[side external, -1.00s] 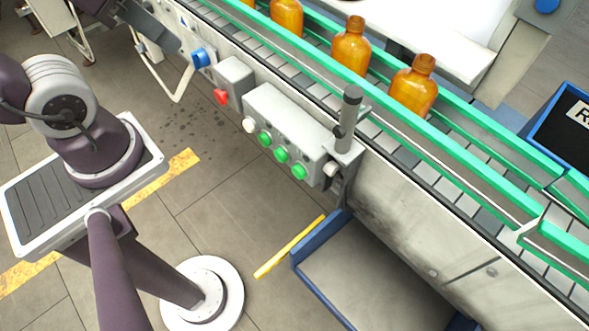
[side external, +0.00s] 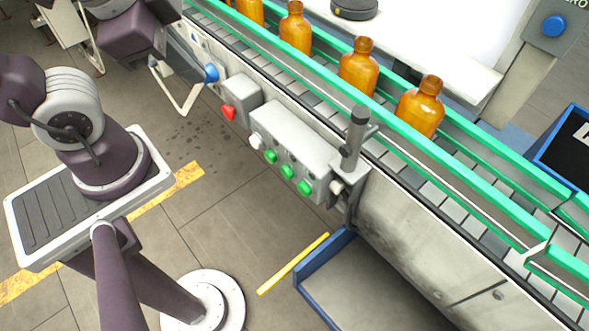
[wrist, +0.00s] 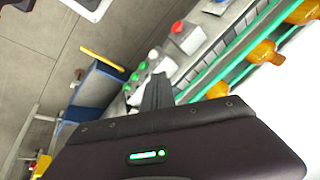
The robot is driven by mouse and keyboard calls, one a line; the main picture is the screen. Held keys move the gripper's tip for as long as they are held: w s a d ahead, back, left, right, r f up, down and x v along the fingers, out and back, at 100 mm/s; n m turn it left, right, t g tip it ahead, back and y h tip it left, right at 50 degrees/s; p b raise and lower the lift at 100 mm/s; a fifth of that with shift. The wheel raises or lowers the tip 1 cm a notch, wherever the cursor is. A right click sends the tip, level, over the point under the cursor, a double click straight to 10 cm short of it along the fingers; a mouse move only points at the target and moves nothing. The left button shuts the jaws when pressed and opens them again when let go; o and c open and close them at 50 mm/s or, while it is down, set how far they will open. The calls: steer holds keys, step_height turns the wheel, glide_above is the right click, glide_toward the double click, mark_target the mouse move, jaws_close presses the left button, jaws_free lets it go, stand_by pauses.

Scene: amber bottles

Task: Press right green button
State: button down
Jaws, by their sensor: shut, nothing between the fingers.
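The right green button (side external: 304,187) is the lowest of three green buttons on the front of a grey control box (side external: 295,140) in the side view. The middle green button (side external: 287,171) and left green button (side external: 270,156) sit up and left of it. In the wrist view the right green button (wrist: 126,87) is left of my gripper (wrist: 157,77), at the lower end of the green row. My gripper's dark fingers are together and empty, apart from the buttons in the picture. The fingers are out of the side view.
A white button (side external: 256,142) and a red button (side external: 229,112) lie left of the green row. A grey post (side external: 355,137) stands at the box's right end. Amber bottles (side external: 420,106) stand on the conveyor behind, between green rails (side external: 440,160). A blue-edged bin (side external: 325,262) is below.

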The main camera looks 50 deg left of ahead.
mark_target(304, 189)
steer(key=s+d+f+m, duration=0.1)
steer(key=d+f+m, duration=0.4)
steer(key=m, duration=0.9)
steer(key=s+d+f+m, duration=0.1)
steer(key=d+f+m, duration=0.4)
steer(key=d+m, duration=0.5)
steer(key=m, duration=0.4)
steer(key=shift+s+d+f, duration=0.15)
steer(key=shift+s+d, duration=0.1)
steer(key=w+f, duration=0.7)
steer(key=f, duration=0.2)
steer(key=shift+w+a+f, duration=0.15)
steer(key=shift+w+a, duration=0.15)
steer(key=shift+w, duration=0.05)
